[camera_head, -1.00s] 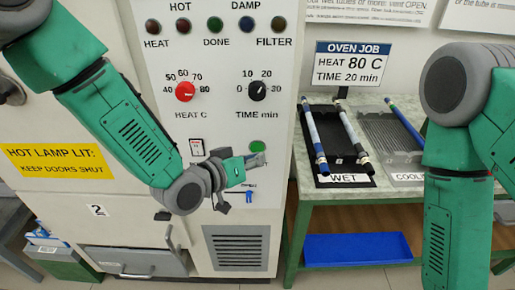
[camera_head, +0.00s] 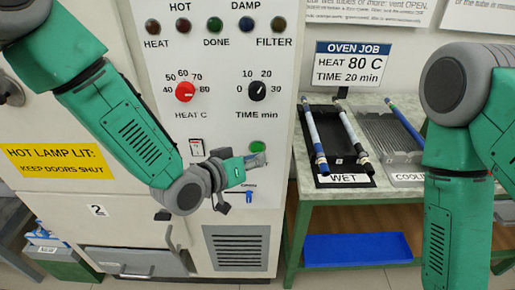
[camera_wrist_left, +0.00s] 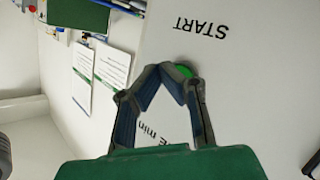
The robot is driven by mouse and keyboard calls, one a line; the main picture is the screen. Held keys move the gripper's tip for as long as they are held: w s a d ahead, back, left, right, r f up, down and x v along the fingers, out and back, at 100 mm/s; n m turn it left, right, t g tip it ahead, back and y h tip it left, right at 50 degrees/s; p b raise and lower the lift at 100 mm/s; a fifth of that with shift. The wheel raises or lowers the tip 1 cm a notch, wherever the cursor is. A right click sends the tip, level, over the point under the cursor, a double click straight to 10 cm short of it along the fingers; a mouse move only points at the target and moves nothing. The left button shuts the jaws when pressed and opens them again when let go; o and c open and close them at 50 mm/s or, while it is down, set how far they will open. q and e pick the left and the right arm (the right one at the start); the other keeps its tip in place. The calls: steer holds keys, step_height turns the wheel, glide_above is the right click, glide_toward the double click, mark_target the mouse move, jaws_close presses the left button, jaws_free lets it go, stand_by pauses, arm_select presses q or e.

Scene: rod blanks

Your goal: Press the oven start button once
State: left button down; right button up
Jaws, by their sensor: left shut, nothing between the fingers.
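The oven start button (camera_head: 257,147) is a green round button on the white control panel, low on its right side below the TIME knob. My left gripper (camera_head: 263,159) is shut and empty, with its fingertips right by the button's lower edge. In the left wrist view, the shut fingertips (camera_wrist_left: 172,67) partly cover the green button (camera_wrist_left: 185,71), beside the printed word START. I cannot tell whether they touch it. My right arm shows at the right of the head view, but its gripper is out of view.
The panel (camera_head: 230,60) carries a red HEAT knob (camera_head: 185,91), a black TIME knob (camera_head: 257,91) and a white switch (camera_head: 196,147). A blue-handled part (camera_head: 249,196) sits below the gripper. The bench (camera_head: 310,190) at right holds a WET tray (camera_head: 338,145) with rods and a cooling rack.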

arm_select(q)
steer(key=shift+w, duration=0.2)
steer(key=shift+w+r, duration=0.1)
steer(key=shift+w, duration=0.1)
steer(key=shift+w, duration=0.4)
stand_by(0.8)
steer(key=shift+s, duration=0.8)
steer(key=s+p, duration=0.1)
steer(key=s, duration=0.4)
stand_by(0.8)
